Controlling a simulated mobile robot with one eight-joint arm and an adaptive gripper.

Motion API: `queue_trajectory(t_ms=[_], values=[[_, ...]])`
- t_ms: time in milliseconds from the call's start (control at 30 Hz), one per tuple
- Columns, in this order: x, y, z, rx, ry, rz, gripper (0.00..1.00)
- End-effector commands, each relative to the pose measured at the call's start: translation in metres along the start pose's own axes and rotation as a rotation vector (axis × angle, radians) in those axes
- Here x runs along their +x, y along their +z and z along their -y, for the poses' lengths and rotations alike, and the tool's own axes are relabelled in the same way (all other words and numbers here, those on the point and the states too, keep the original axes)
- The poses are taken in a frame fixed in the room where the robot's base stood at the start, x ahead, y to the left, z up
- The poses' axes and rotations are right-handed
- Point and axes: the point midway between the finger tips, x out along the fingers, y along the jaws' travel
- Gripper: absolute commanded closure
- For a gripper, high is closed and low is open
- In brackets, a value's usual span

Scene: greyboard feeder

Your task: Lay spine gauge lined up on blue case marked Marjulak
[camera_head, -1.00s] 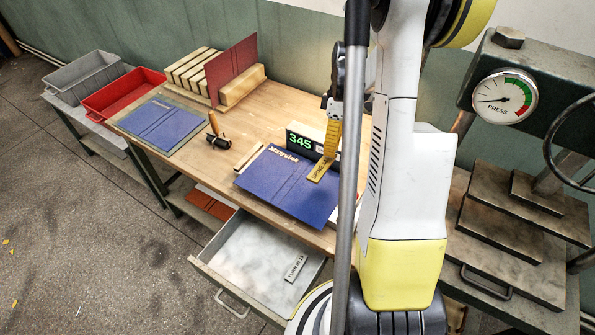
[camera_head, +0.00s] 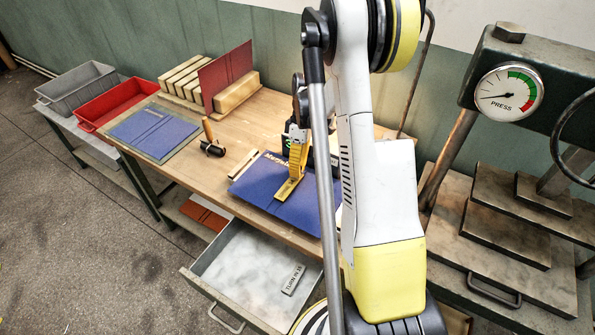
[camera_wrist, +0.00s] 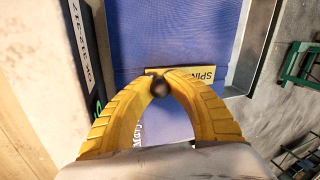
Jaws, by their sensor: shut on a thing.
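The spine gauge is a yellow strip (camera_head: 285,189) with dark lettering, seen over the middle of the blue case. In the wrist view its printed end (camera_wrist: 198,73) sticks out to the right of my fingers. My gripper (camera_wrist: 159,86) is shut on the gauge's dark knob. The blue case marked Marjulak (camera_head: 252,188) lies open and flat on the bench, with pale lettering and grooves along its spine. In the wrist view the case (camera_wrist: 165,35) fills the area under the gauge. I cannot tell whether the gauge touches the case. My arm hides the case's right part.
A dark display box (camera_wrist: 82,45) stands beside the case. A roller (camera_head: 211,141) and a second blue case (camera_head: 153,131) lie further left on the bench (camera_head: 245,118). A red board (camera_head: 226,75) stands in a wooden rack. An open drawer (camera_head: 258,270) juts out below. A press (camera_head: 510,90) stands right.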

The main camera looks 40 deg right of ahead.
Motion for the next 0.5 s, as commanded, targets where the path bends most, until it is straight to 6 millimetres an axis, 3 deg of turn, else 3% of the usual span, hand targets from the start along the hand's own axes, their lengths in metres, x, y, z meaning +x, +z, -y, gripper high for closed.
queue_trajectory(t_ms=[167,200,267,300,500], values=[[0.0033,0.0001,-0.0009,0.000,0.000,0.000,1.00],[0.0039,0.0001,-0.0012,0.000,0.000,0.000,0.84],[0.0029,0.0001,-0.0009,0.000,0.000,0.000,0.66],[0.0028,0.0001,-0.0009,0.000,0.000,0.000,0.63],[0.0027,0.0002,-0.0008,0.000,0.000,0.000,0.63]])
